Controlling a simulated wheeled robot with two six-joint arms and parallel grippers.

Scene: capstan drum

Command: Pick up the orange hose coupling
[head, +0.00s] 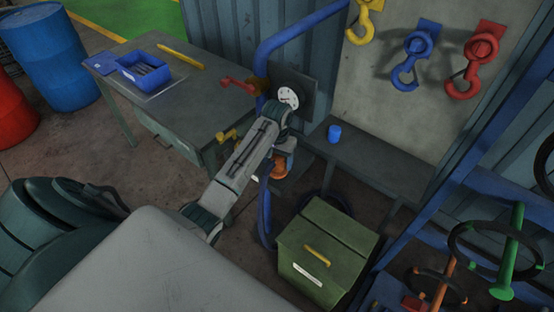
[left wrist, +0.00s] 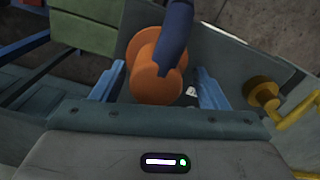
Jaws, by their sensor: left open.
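The orange hose coupling (head: 281,168) is low beside the bench, mostly under my left forearm's end in the head view. In the left wrist view the coupling (left wrist: 152,80) is a flanged orange spool, and a dark blue hose (left wrist: 177,35) crosses in front of it. My left gripper (head: 284,148) is at the coupling. In the wrist view the left gripper (left wrist: 160,68) is open, with its blue fingers apart on either side of the coupling. Whether either finger touches it cannot be told. My right gripper is not in view.
A grey workbench (head: 195,105) with a blue tray (head: 143,70) stands left. A green crate (head: 327,250) stands below right. A low shelf with a blue cup (head: 334,133) is to the right. A blue pipe (head: 263,50) and red handle (head: 237,84) are close to the arm.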

